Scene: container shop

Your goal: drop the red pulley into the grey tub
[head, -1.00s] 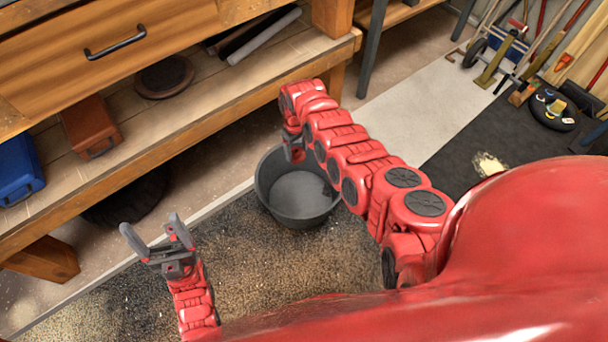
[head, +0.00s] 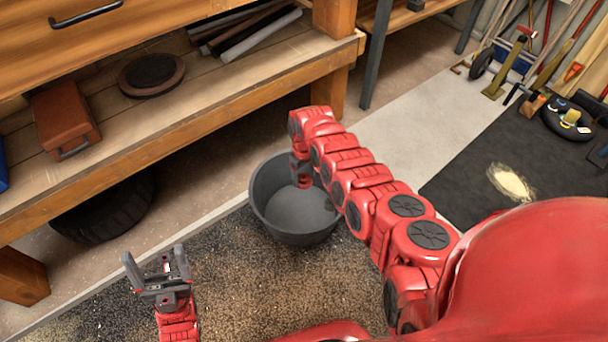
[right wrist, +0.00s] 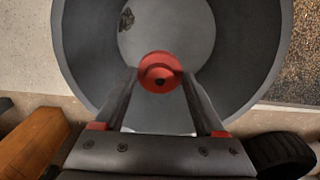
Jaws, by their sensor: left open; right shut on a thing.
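The grey tub (head: 292,225) stands on the floor at the middle of the head view. The right wrist view looks down into its open inside (right wrist: 230,60). The red pulley (right wrist: 160,72) is held between the fingertips of my right gripper (right wrist: 160,82), which is shut on it. The pulley and gripper appear over the tub's opening; how high they are is hard to tell. In the head view my right gripper (head: 302,180) points down at the tub, and the pulley is hard to pick out there. My left gripper (head: 156,262) is open and empty, left of the tub.
A wooden workbench (head: 180,130) with a low shelf stands behind the tub. A brown box (head: 64,120) and a round disc (head: 151,75) lie on the shelf. A tyre (head: 105,210) lies under it. A black mat (head: 480,150) lies to the right. The speckled floor before the tub is clear.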

